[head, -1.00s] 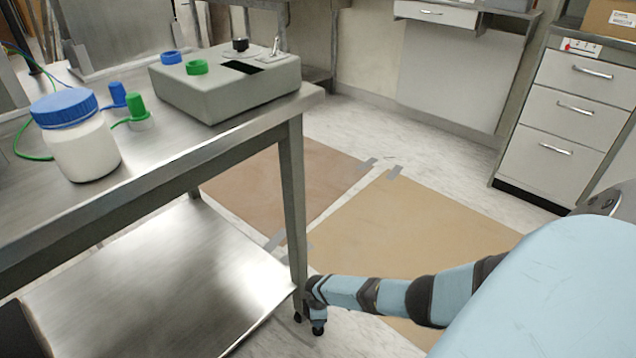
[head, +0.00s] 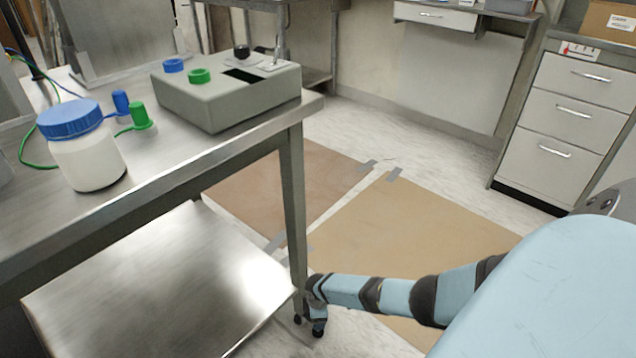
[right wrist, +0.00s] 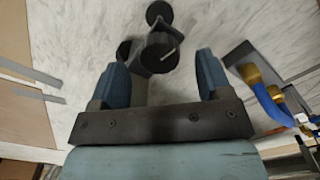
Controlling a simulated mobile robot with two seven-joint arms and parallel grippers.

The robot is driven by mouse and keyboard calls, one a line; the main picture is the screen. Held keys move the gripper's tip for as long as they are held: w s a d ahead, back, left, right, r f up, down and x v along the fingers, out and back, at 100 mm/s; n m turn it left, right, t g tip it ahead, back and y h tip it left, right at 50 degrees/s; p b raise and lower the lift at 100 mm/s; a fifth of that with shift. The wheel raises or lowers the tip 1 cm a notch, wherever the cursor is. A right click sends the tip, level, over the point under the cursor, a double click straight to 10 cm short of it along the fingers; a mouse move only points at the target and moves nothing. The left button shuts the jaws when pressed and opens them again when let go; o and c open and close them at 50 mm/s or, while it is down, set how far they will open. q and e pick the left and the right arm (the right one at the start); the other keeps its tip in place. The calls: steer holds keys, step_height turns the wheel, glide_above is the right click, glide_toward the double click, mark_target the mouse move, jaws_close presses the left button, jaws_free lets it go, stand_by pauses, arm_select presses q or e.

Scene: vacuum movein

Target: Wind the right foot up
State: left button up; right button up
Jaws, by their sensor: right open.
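The steel table (head: 215,165) stands at left, and its near right leg (head: 294,220) runs down to the floor. My right gripper (head: 317,318) is low beside the bottom of this leg and hides most of what is there. In the right wrist view, my right gripper (right wrist: 163,58) is open, with blue fingers apart. A dark round foot or caster part (right wrist: 158,54) lies between and just beyond the fingertips, with a dark disc (right wrist: 158,12) further out. I cannot tell whether the fingers touch it. My left gripper is not in view.
A grey box with caps (head: 230,98) and a blue-lidded jar (head: 88,160) stand on the table. A lower shelf (head: 160,290) lies beneath. Blue hoses with brass fittings (right wrist: 266,95) are right of the right gripper. Brown floor sheets (head: 410,235) lie flat, and drawers (head: 565,125) stand behind.

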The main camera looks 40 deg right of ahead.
step_height(320, 180, up, 7)
steer(key=p, duration=0.4)
steer(key=shift+r, duration=0.15)
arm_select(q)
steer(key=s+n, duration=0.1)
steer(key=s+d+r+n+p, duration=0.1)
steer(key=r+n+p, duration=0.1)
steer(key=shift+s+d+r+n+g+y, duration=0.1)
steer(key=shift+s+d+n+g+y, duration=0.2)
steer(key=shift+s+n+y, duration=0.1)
arm_select(e)
step_height(320, 180, up, 4)
steer(key=shift+r, duration=0.2)
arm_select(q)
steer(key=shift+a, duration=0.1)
arm_select(e)
steer(key=shift+a, duration=0.1)
